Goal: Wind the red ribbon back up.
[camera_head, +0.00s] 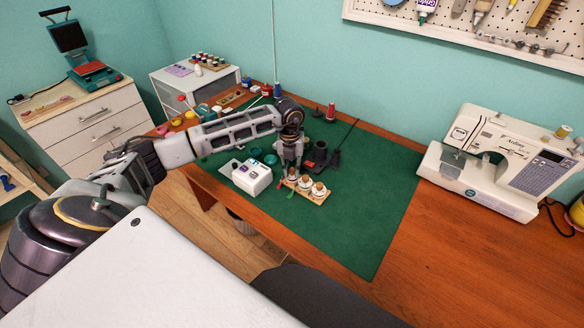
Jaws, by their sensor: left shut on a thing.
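A small wooden board (325,198) on the green mat carries a row of white-topped spools, with one spool (318,189) at its right end and another in the middle (305,183). A short red ribbon end (284,183) shows at the board's left end, and a green strip end (290,196) hangs at its front edge. My left gripper (292,170) points down over the left-end spool (293,175) and is shut on its top. The gripper hides much of that spool, so how much red ribbon is out is unclear. My right gripper is out of view.
A white box-shaped device (252,177) stands just left of the board. Dark holders (320,157) stand behind it. A sewing machine (505,160) is at the right. The green mat (370,220) is clear right of the board.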

